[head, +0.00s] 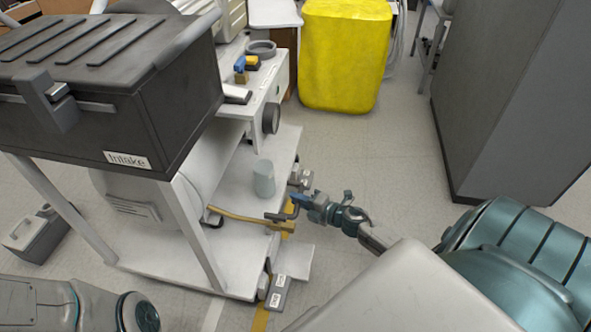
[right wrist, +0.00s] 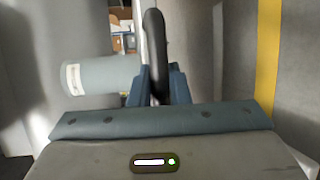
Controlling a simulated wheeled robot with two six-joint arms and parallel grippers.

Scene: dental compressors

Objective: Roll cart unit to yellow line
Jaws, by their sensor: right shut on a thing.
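The cart unit is a white two-tier frame (head: 190,245) on casters, left of centre in the head view. It carries a black box (head: 150,110) labelled "Intake", a white tank and a brass pipe (head: 238,215). My right gripper (head: 295,204) is shut on a dark handle (head: 281,217) at the cart's right side. In the right wrist view the handle (right wrist: 155,45) stands upright between the blue fingers. A yellow line (head: 261,319) shows on the floor beside the cart; it also shows in the right wrist view (right wrist: 267,55). My left gripper is out of view.
A yellow covered bin (head: 345,52) stands at the back. A large grey cabinet (head: 515,95) stands at the right. A grey case (head: 38,232) sits on the floor left of the cart. Floor between cart, bin and cabinet is clear.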

